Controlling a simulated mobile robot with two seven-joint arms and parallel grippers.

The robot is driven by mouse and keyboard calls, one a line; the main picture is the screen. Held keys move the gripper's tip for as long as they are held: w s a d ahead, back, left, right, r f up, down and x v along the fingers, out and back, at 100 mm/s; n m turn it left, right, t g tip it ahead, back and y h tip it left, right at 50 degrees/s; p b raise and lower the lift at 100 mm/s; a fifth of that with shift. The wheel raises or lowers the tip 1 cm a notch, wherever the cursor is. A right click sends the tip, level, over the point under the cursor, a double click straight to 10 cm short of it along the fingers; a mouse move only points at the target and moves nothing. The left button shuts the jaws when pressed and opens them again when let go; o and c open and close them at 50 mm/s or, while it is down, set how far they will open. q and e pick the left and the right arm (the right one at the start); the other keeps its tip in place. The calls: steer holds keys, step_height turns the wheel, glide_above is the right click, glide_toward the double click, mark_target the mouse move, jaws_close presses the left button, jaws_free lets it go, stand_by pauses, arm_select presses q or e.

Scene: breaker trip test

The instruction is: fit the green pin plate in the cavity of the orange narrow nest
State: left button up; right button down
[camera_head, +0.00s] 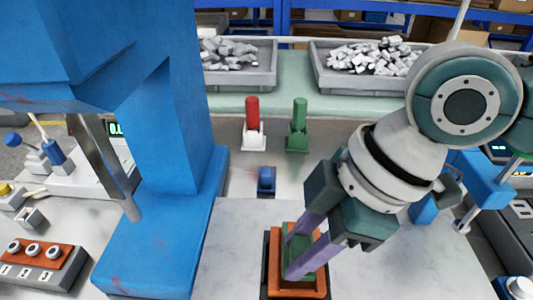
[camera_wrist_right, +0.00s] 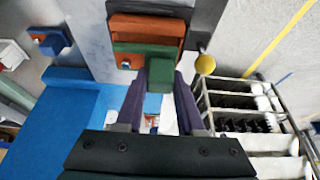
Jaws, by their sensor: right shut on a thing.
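The orange narrow nest (camera_head: 274,256) sits on a dark base at the front centre of the bench; its orange body also shows in the wrist view (camera_wrist_right: 140,28). The green pin plate (camera_head: 301,252) is over the nest, with orange showing around it. In the wrist view its raised green block (camera_wrist_right: 160,76) is between my fingertips. My right gripper (camera_head: 293,258) is shut on the green pin plate, its purple fingers reaching in from the upper right. The fingers hide part of the cavity, and I cannot tell how deep the plate sits. My left gripper is not in view.
A large blue frame (camera_head: 170,140) stands close on the left. Behind the nest are a small blue block (camera_head: 266,181), a red-and-white piece (camera_head: 253,125) and a green piece (camera_head: 298,127). Grey bins (camera_head: 240,82) stand at the back. Bare grey surface (camera_head: 232,250) lies left of the nest.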

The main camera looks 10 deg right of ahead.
steer(key=shift+f+b, duration=0.6)
steer(key=shift+f, duration=0.4)
steer(key=shift+c, duration=2.2)
jaws_free()
steer(key=shift+r, duration=0.15)
steer(key=v, duration=0.9)
steer(key=shift+r+p, duration=0.35)
steer(key=shift+p, duration=0.1)
steer(key=shift+d, duration=0.1)
